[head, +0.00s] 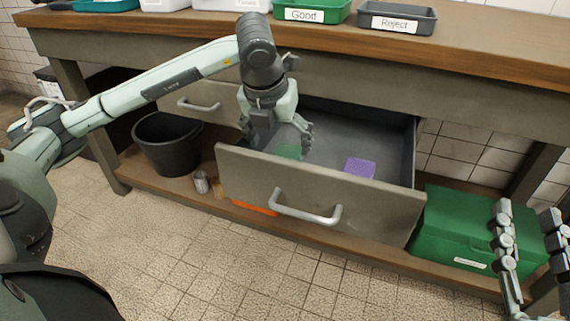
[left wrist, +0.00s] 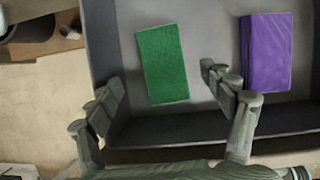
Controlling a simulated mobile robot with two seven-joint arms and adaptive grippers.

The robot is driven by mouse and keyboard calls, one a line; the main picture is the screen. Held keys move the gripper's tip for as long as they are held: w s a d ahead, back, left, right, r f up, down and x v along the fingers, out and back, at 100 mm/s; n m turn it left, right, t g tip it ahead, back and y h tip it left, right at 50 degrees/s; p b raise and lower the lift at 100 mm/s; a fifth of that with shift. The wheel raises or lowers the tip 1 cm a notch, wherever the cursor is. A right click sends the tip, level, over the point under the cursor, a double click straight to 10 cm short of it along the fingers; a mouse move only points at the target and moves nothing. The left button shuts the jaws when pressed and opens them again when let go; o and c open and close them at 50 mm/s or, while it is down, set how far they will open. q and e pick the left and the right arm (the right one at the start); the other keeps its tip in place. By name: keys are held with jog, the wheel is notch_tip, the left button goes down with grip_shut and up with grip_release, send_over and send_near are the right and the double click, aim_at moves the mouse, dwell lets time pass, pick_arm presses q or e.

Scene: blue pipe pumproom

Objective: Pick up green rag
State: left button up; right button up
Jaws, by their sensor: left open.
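The green rag (left wrist: 163,65) lies flat on the floor of the open drawer (head: 315,182). In the head view the rag (head: 289,151) is partly hidden by my left gripper (head: 281,143). My left gripper is open and empty, reaching down into the drawer from above. In the left wrist view the fingers of my left gripper (left wrist: 163,100) are spread, with the rag beyond and between them, apart from both. My right gripper (head: 527,232) is at the right edge of the head view, outside the drawer, with its fingers apart and nothing between them.
A purple block-like item (head: 359,167) lies in the drawer right of the rag. The drawer's front panel and handle (head: 305,214) stick out. A black bucket (head: 172,142), a can (head: 201,182) and a green box (head: 450,228) stand on the lower shelf. Bins labelled Good (head: 311,12) and Reject (head: 396,18) stand on the bench.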

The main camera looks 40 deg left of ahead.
aim_at(283, 153)
pick_arm(q)
jog(key=x, duration=0.4)
jog(key=shift+d, duration=0.2)
jog(key=shift+w+a+f, duration=0.1)
jog(key=shift+w+f, duration=0.1)
jog(key=shift+f, duration=0.3)
pick_arm(e)
jog(key=shift+s+r+t, duration=0.25)
jog(key=shift+r+t, duration=0.25)
jog(key=shift+r, duration=0.4)
pick_arm(q)
jog(key=shift+c, duration=0.6)
jog(key=c, duration=1.1)
jog(key=shift+r, duration=0.2)
jog(key=shift+c, duration=0.2)
notch_tip(283, 153, up, 9)
jog(key=shift+f+p, duration=0.15)
jog(key=shift+p, duration=0.35)
jog(key=shift+r, duration=0.45)
pick_arm(e)
notch_tip(283, 153, down, 6)
jog(key=w+d+g+h, duration=0.1)
jog(key=w+g, duration=0.1)
jog(key=g, duration=0.1)
jog(key=shift+d+f+h, duration=0.2)
jog(key=shift+f+h, duration=0.05)
jog(key=shift+h, duration=0.05)
